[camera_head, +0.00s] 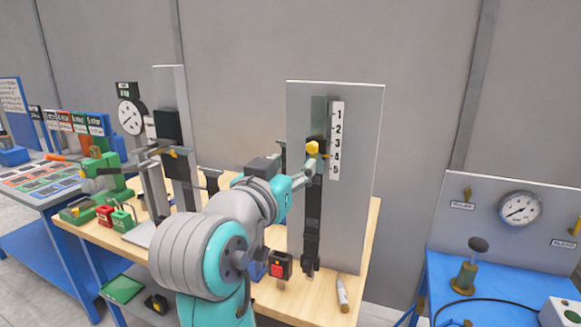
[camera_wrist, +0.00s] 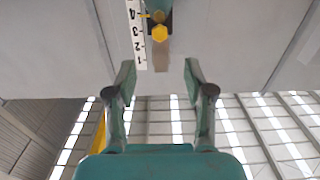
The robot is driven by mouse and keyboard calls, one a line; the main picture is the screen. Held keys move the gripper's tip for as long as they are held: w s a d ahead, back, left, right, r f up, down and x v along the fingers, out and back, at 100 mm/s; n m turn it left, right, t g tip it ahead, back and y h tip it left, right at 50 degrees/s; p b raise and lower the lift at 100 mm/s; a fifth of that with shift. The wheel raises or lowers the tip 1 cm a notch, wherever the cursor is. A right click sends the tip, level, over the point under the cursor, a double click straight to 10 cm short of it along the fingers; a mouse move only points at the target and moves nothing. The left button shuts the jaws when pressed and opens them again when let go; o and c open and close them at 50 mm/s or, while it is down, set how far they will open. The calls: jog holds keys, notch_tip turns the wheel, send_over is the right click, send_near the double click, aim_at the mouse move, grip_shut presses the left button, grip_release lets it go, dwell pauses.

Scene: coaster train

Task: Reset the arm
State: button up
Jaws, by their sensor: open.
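My gripper (camera_wrist: 158,72) is open in the wrist view, with its two fingers apart and nothing between them. That view is upside down, with the ceiling below. A yellow hexagonal knob (camera_head: 312,147) sits on a dark vertical slide on a grey upright panel (camera_head: 362,130). Beside it is a white scale (camera_head: 337,140) numbered 1 to 5, and the knob is about level with 3. In the wrist view the knob (camera_wrist: 159,33) lies beyond the fingertips, apart from them. In the head view my arm reaches toward the panel, and the fingers are hard to make out.
A wooden bench (camera_head: 370,255) carries the panel, a red-buttoned box (camera_head: 280,265) and a marker-like object (camera_head: 342,292). A dial stand (camera_head: 130,117) and green fixtures stand left. A blue bench with a gauge (camera_head: 520,208) is at right.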

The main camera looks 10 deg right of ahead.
jog(key=shift+f, duration=0.1)
jog(key=s+d+f+n+t+y, duration=0.15)
jog(key=f+n+y, duration=0.3)
jog(key=f, duration=1.05)
jog(key=s+d+f+n+t+y, duration=0.1)
jog(key=s+f+n+y, duration=0.3)
jog(key=f, duration=1.1)
jog(key=s+d+f+n+g+y, duration=0.1)
jog(key=s+f, duration=0.7)
jog(key=s, duration=0.3)
jog(key=s+d+f+n+g+y, duration=0.1)
jog(key=s+f+y, duration=0.1)
jog(key=s+f, duration=0.7)
jog(key=s+d+r+m, duration=0.1)
jog(key=s, duration=0.8)
jog(key=s+d+r+m, duration=0.1)
jog(key=s+r+m, duration=0.1)
jog(key=s, duration=0.8)
jog(key=shift+h, duration=0.45)
jog(key=shift+d, duration=0.1)
